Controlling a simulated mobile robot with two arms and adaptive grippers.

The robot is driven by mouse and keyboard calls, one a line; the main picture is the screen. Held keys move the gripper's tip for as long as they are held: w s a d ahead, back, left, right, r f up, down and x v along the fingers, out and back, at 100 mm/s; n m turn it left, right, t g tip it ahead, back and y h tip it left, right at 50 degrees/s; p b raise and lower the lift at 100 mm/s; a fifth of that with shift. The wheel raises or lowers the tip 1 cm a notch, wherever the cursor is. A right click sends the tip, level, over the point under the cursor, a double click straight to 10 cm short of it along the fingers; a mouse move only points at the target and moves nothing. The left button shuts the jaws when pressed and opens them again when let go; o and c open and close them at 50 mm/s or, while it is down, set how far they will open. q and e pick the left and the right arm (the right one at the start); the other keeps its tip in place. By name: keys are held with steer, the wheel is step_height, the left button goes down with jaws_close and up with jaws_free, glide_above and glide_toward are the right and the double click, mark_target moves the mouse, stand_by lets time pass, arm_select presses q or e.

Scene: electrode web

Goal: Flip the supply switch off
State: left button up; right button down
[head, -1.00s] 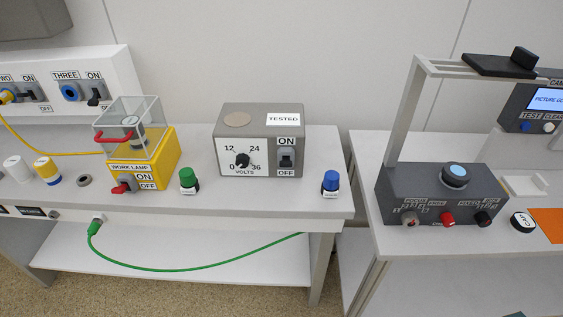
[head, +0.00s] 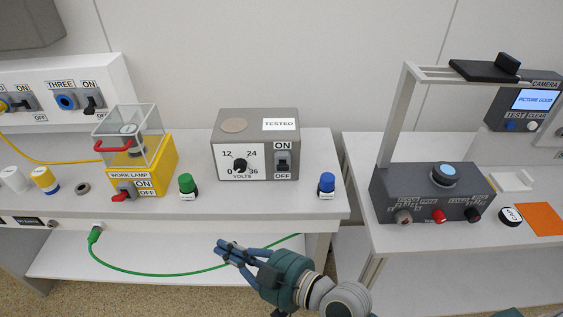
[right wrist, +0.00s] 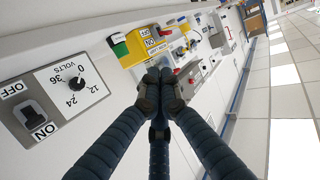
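The grey supply box (head: 228,142) stands on the left bench, with a volts dial (head: 239,165) and a dark supply switch (head: 282,161) between ON above and OFF below. I cannot tell for certain which way its lever is thrown. In the right wrist view the box lies at the left, turned, with the switch (right wrist: 32,115) in clear sight. My right gripper (head: 222,249) is below and in front of the bench edge, pointing left, apart from the box. Its fingertips (right wrist: 160,82) meet with nothing between them. My left gripper is not in view.
A yellow work lamp box (head: 158,178) with a clear cover stands left of the supply box. A green button (head: 187,184) and a blue button (head: 326,182) flank the supply box in front. A green cable (head: 150,273) hangs below. The camera fixture (head: 410,200) stands right.

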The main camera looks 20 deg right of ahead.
steer(key=w+d+r+m+t+h, duration=0.1)
steer(key=w+d+r+m+t, duration=0.15)
steer(key=r, duration=0.35)
steer(key=w+d+r+m+t+h, duration=0.1)
steer(key=w+r+t, duration=0.25)
steer(key=r, duration=0.25)
steer(key=w+d+r+m+t+h, duration=0.1)
steer(key=w+d+r+m+t, duration=0.1)
steer(key=r+t, duration=0.3)
steer(key=w+d+f+m+g+h, duration=0.5)
steer(key=d+f+m+g+h, duration=0.1)
steer(key=d+f+h, duration=0.4)
steer(key=shift+w+d+f+h, duration=0.35)
steer(key=shift+w+f+h, duration=0.05)
steer(key=shift+f+h, duration=0.55)
steer(key=shift+w, duration=0.1)
